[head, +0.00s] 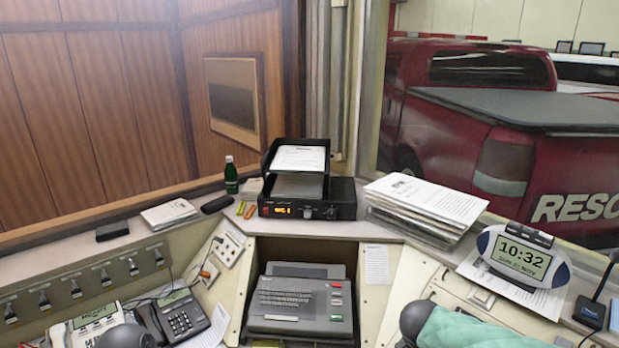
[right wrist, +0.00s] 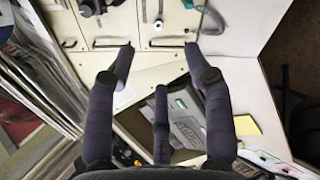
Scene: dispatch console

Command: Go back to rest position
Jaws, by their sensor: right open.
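My right gripper (right wrist: 159,58) shows in the right wrist view, with its dark fingers spread apart and nothing held between them. Beyond the fingers is a pale console panel, and the grey keyboard unit (right wrist: 188,125) shows partly behind them. The keyboard unit also sits in the console recess in the head view (head: 300,302). Neither gripper shows in the head view. Dark rounded shapes at the bottom edge of that view may be parts of my arms, but I cannot tell for certain.
A paper tray (head: 297,170) stands on a black radio (head: 307,207) at the ledge's middle, beside a green bottle (head: 231,176). A paper stack (head: 425,203) and oval clock (head: 522,256) are on the right. A telephone (head: 183,316) is lower left. Green fabric (head: 480,330) lies lower right.

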